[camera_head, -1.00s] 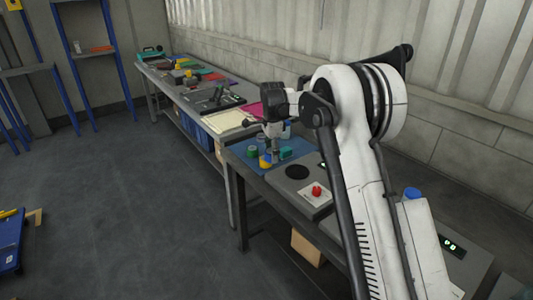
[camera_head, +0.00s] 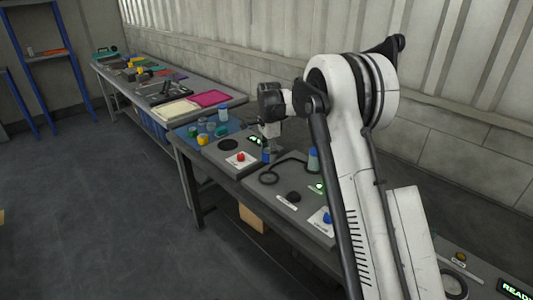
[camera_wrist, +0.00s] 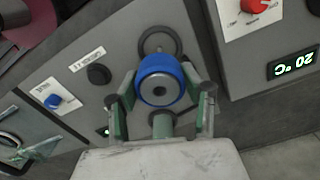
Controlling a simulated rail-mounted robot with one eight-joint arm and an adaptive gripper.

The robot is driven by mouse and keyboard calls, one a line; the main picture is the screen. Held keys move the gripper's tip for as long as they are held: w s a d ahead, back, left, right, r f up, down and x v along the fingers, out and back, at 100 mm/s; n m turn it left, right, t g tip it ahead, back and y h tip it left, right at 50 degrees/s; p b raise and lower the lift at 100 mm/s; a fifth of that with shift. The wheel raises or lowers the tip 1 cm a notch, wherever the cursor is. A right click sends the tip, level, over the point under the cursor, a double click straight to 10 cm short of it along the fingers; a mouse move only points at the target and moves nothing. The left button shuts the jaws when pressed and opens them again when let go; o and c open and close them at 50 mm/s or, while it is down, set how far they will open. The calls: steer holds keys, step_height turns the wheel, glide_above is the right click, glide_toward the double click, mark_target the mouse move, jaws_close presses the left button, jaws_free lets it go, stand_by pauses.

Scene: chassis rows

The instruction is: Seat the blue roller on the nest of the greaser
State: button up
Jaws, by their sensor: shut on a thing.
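The blue roller (camera_wrist: 160,82), a short cylinder with a grey centre, is between the fingers of my gripper (camera_wrist: 161,92), which is shut on it. In the head view, my gripper (camera_head: 267,146) holds the roller (camera_head: 266,156) above the near bench. The greaser (camera_wrist: 118,28) is a grey panel with a partly readable label, black knob and blue button; it also shows in the head view (camera_head: 290,180). A dark ring (camera_wrist: 147,40), apparently its nest, is partly hidden behind the roller. In the head view the ring (camera_head: 268,179) lies just below the gripper.
A neighbouring unit has a red knob (camera_head: 240,157) and a lit display (camera_wrist: 293,64). A blue-capped bottle (camera_head: 313,160) stands at the greaser's back. Several coloured cylinders stand on a blue mat (camera_head: 185,133) to the left.

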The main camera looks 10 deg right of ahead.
steer(key=shift+s+d+f, duration=0.1)
steer(key=shift+f+b, duration=0.35)
steer(key=shift+f, duration=0.45)
steer(key=b, duration=0.2)
glide_above(269, 178)
steer(key=shift+f, duration=2.65)
steer(key=shift+f+b, duration=1)
steer(key=shift+f, duration=0.1)
steer(key=o, duration=1.3)
steer(key=shift+r, duration=0.15)
step_height(269, 178, up, 12)
steer(key=shift+f, duration=0.1)
